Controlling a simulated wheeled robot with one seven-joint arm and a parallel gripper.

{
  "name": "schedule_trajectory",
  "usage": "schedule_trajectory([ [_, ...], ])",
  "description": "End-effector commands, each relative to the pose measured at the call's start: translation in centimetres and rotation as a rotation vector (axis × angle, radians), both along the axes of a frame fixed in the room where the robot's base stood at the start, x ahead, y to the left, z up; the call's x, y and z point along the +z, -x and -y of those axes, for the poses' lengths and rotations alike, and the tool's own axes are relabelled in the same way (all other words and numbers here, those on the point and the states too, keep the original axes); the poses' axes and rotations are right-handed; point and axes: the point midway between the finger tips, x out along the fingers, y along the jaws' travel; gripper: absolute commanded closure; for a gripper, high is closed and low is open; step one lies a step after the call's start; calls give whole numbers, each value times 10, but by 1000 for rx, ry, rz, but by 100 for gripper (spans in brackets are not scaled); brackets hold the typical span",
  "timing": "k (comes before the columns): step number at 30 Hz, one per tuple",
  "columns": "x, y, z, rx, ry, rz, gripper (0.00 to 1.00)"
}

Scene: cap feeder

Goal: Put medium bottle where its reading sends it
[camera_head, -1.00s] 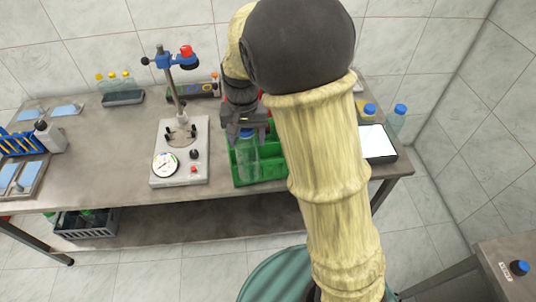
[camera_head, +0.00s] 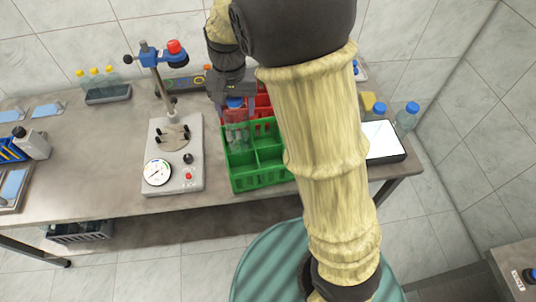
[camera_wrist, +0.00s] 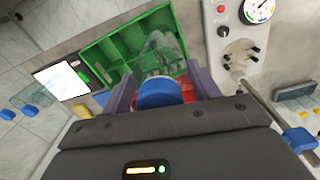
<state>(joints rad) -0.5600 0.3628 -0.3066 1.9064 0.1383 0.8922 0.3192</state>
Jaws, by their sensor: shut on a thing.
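My gripper (camera_head: 236,98) is shut on a clear bottle with a blue cap (camera_head: 236,128), held upright at the left of the green crate (camera_head: 262,179). In the wrist view the blue cap (camera_wrist: 160,92) sits between the fingers, and the clear body reaches over the green crate (camera_wrist: 105,50). Whether the bottle's base touches the crate floor I cannot tell. The red crate (camera_head: 261,106) stands behind the green one, partly hidden by my arm. The gauge tester (camera_head: 172,185), with a round dial and a blue clamp on its post, stands left of the crates.
A white-screened tablet (camera_head: 382,141) lies at the right, with blue-capped bottles (camera_head: 407,118) behind it. A tray of yellow-capped bottles (camera_head: 107,94) stands at the back left. The bench between that tray and the tester is clear.

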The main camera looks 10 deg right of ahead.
Motion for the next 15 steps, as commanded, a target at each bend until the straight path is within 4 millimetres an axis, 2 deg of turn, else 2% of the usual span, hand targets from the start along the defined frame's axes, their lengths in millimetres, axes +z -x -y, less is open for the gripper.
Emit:
schedule_trajectory([
  [8, -1, 0, 0, 0, 0, 0, 100],
  [11, -10, 0, 0, 1, 1, -2, 100],
  [15, -35, 1, 0, -1, 2, -4, 100],
])
